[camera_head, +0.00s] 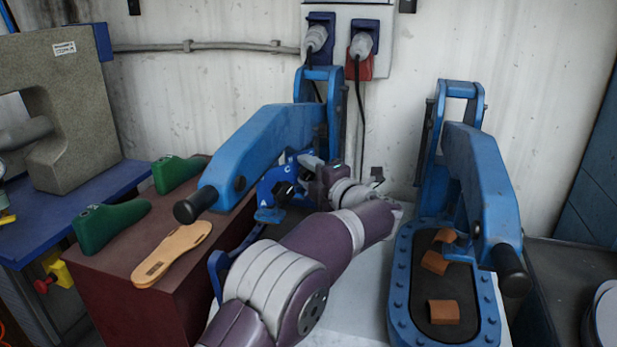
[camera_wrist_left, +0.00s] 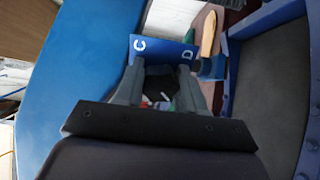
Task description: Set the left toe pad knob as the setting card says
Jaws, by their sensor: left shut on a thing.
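The blue dial plate (camera_head: 268,190) of the left press has white letters; I make out C and A in the head view. My left gripper (camera_head: 298,183) reaches the plate from the right. Its fingers (camera_wrist_left: 160,95) are shut on the dark knob (camera_wrist_left: 158,78) in front of the plate. The knob is mostly hidden between the fingers, so I cannot tell which letter it points to. My right gripper is not in view. I cannot make out a setting card.
The left press's blue arm (camera_head: 255,150) with a black handle rises above my gripper. A second blue press (camera_head: 478,180) stands to the right with brown pieces on its bed. Green shoe lasts (camera_head: 110,225) and a tan sole (camera_head: 172,253) lie on the dark red cabinet at left.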

